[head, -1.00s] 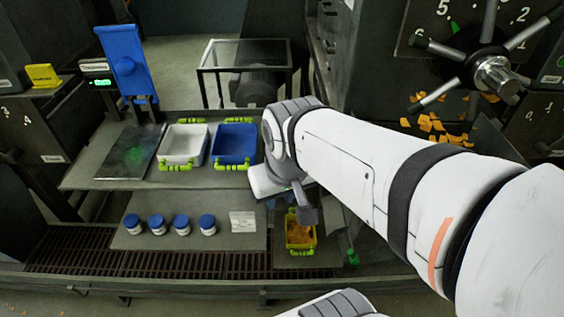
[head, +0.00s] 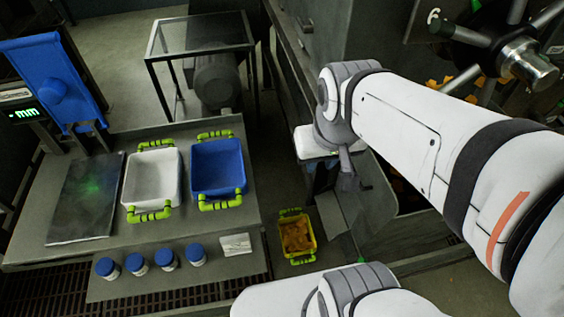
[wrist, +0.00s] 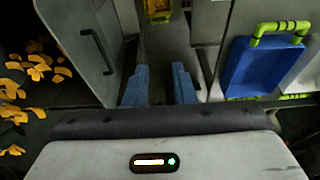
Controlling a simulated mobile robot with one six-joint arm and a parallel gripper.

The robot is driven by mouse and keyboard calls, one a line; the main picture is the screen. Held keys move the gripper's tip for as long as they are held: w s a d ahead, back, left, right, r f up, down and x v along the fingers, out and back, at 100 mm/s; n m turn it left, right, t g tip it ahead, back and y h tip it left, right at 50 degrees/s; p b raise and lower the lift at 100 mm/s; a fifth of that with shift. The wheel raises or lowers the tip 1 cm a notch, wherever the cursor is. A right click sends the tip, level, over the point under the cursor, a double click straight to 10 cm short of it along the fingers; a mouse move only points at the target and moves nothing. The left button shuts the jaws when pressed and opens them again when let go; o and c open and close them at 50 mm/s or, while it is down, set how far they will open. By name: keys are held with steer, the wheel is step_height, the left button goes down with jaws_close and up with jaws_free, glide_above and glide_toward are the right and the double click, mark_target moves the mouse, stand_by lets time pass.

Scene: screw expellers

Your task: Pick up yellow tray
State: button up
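The yellow tray (head: 282,239) stands low down, right of the bench, in the head view. It has green handles at its far and near ends and holds orange-brown pieces. In the wrist view the yellow tray (wrist: 158,14) shows only in part at the top edge. My gripper (head: 347,178) appears above and to the right of the tray in the head view, apart from it. In the wrist view the two blue fingers of my gripper (wrist: 160,82) are spread with an empty gap between them.
A white tray (head: 126,186) and a blue tray (head: 242,170) with green handles sit on the bench (head: 75,252). Several blue-lidded jars (head: 166,260) and a paper card (head: 236,244) are on the lower shelf.

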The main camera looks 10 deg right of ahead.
step_height(320, 180, down, 5)
steer(key=w+d+m+b, duration=0.2)
steer(key=w+b, duration=0.1)
steer(key=b, duration=0.1)
steer(key=m+g+b, duration=0.5)
steer(key=m+b, duration=1.1)
steer(key=b, duration=1.2)
glide_above(289, 210)
steer(key=w, duration=0.2)
step_height(289, 210, down, 47)
steer(key=f+b, duration=0.1)
steer(key=f, duration=0.1)
steer(key=s+f+b, duration=0.1)
steer(key=f, duration=0.2)
steer(key=f+b, duration=0.1)
steer(key=f, duration=0.1)
steer(key=shift+s+d+f, duration=0.1)
steer(key=shift+s+f, duration=0.1)
steer(key=shift+s, duration=0.1)
jaws_close()
steer(key=shift+r, duration=0.1)
